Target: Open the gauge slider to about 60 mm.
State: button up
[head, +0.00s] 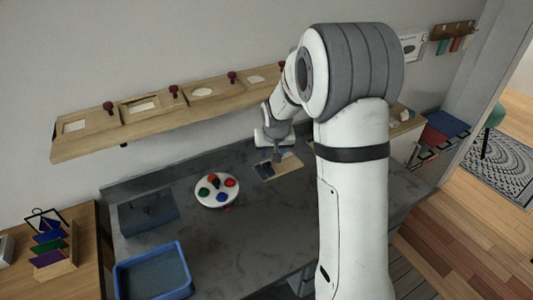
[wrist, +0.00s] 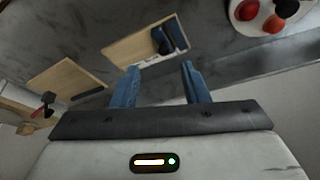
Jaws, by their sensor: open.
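A light wooden board with dark blue blocks (head: 264,170) lies on the grey counter, below and beside my gripper (head: 278,155). I take it to be the gauge, but its slider and any scale are too small to tell. In the wrist view the board (wrist: 133,44) is beyond my fingertips, with the dark blue blocks (wrist: 170,38) close together at its right end. My gripper shows there too (wrist: 160,67); its two blue fingers are apart with nothing between them. They look clear of the board.
A round white plate with coloured knobs (head: 217,190) stands left of the board. A blue tray (head: 152,272) is at the front left. A wooden wall shelf (head: 160,112) runs behind. A second wooden board (wrist: 62,82) shows at the left of the wrist view.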

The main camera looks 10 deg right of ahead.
aim_at(269, 163)
jog(key=shift+w+r+p+x, duration=0.15)
jog(key=shift+w+p+x, duration=0.2)
jog(key=shift+x, duration=1.55)
jog(key=shift+w+r+p+x, duration=0.1)
jog(key=shift+w+p+x, duration=0.2)
jog(key=shift+x, duration=1.6)
jog(key=shift+w+r+p+x, duration=0.2)
jog(key=shift+w+x, duration=0.2)
jog(key=shift+x, duration=1.5)
jog(key=shift+a, duration=0.2)
jog(key=shift+c, duration=0.2)
grip_shut()
